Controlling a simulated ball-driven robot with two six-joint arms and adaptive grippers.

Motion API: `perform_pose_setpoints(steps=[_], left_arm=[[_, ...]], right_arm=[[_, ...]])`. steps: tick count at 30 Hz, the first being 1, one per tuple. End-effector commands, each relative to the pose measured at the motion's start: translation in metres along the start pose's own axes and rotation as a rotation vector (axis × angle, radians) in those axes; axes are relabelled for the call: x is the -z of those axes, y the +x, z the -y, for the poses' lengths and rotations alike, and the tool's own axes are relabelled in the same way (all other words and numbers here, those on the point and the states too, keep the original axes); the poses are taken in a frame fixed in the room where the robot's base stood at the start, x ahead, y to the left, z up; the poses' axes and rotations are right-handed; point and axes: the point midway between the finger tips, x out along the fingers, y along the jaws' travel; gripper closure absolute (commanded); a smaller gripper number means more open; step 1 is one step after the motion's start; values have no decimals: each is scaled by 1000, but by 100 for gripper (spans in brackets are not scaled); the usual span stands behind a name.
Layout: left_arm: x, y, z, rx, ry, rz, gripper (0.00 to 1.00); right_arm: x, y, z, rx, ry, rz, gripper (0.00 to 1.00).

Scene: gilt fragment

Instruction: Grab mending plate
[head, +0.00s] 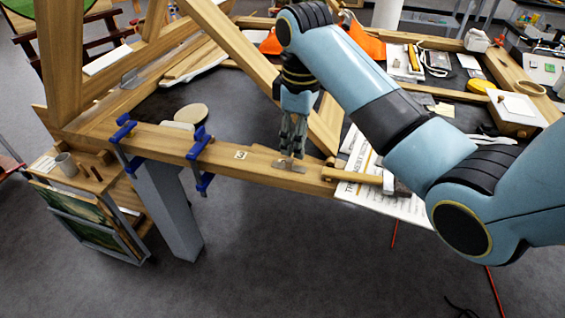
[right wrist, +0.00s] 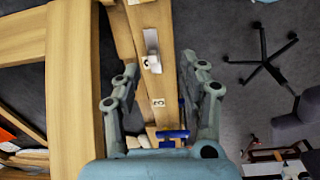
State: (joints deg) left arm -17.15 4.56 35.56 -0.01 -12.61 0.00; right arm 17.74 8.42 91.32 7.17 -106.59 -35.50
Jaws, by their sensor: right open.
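The mending plate (head: 289,164) is a small, flat, silvery metal strip lying on the front wooden beam (head: 225,152). It also shows in the right wrist view (right wrist: 152,42), lying along the beam near the top middle. My right gripper (head: 292,150) points down just above the plate in the head view and partly covers it. In the right wrist view, the right gripper's fingers (right wrist: 160,65) are spread apart on either side of the beam with nothing between them gripped. My left gripper is not in view.
Two blue clamps (head: 200,158) (head: 123,145) grip the beam left of the plate. A wooden-handled tool (head: 352,177) and printed paper (head: 400,203) lie to the right. A slanted timber (head: 235,42) rises behind. The floor in front is clear.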

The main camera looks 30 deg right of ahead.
Motion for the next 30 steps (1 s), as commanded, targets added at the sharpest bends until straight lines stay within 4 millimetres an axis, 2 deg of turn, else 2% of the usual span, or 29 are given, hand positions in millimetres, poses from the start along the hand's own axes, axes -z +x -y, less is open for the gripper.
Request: perform_pose_setpoints(steps=[1,3,7,13,20,27,30], left_arm=[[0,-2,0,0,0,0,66],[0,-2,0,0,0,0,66],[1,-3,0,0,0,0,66],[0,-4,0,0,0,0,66],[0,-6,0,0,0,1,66],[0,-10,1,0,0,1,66],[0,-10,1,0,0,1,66]], right_arm=[[11,-13,-10,11,-28,4,58],[19,-23,-17,28,-61,12,58],[25,-24,-22,45,-90,21,58],[24,9,-20,47,-92,23,58],[24,30,-18,44,-91,21,58],[23,66,-14,45,-90,21,58],[23,75,-13,44,-91,20,58]])
